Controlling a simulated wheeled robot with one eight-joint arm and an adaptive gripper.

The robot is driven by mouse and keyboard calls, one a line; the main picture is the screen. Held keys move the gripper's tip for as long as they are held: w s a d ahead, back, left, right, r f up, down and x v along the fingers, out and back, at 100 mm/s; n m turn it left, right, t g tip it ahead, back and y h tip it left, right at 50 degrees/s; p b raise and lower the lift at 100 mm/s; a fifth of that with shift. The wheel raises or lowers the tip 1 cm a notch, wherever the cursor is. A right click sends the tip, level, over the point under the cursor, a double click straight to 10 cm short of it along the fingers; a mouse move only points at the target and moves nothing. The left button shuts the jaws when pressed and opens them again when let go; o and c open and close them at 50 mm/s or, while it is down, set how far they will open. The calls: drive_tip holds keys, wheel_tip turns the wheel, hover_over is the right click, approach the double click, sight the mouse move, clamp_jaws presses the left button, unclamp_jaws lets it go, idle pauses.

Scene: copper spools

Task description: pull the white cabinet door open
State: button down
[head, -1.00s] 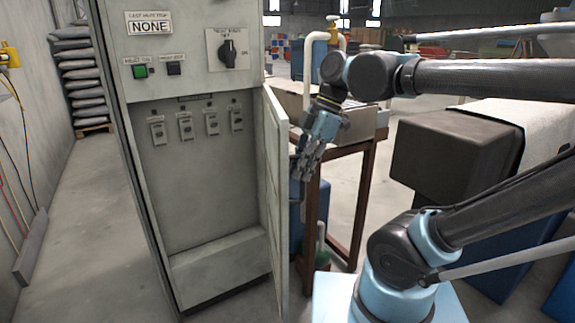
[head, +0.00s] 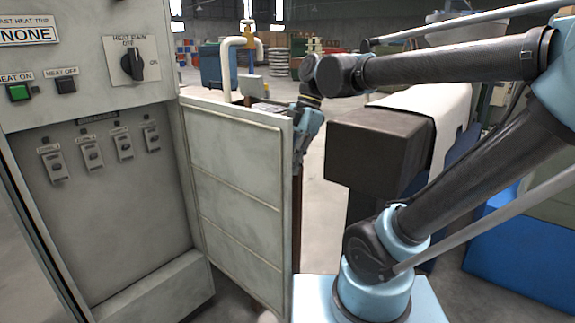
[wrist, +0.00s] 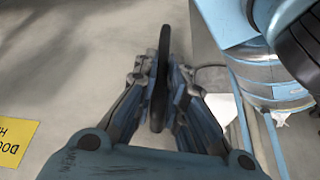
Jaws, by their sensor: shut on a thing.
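The white cabinet door (head: 235,170) stands swung out from the cabinet (head: 90,240), and its inner face with raised panels shows in the head view. The cabinet's lower compartment is open to view. My gripper (wrist: 160,85) is shut on the dark door handle (wrist: 163,60), which runs between its fingers in the wrist view. In the head view my gripper is at the door's free edge, mostly hidden behind the door. The door's outer face (wrist: 70,50) fills the left of the wrist view, with a yellow label (wrist: 14,143) on it.
Several small switches (head: 91,155) line the compartment's back, below a rotary switch (head: 132,64). A dark box-shaped machine part (head: 370,150) stands right of my gripper. A blue container (head: 500,250) is farther right. Bare floor shows between door and machine.

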drive_tip(key=shift+w, duration=0.1)
drive_tip(key=c, duration=1.7)
unclamp_jaws()
drive_tip(key=shift+a, duration=0.1)
drive_tip(key=shift+o, duration=0.2)
drive_tip(key=v, duration=1.2)
drive_tip(key=shift+f, duration=0.15)
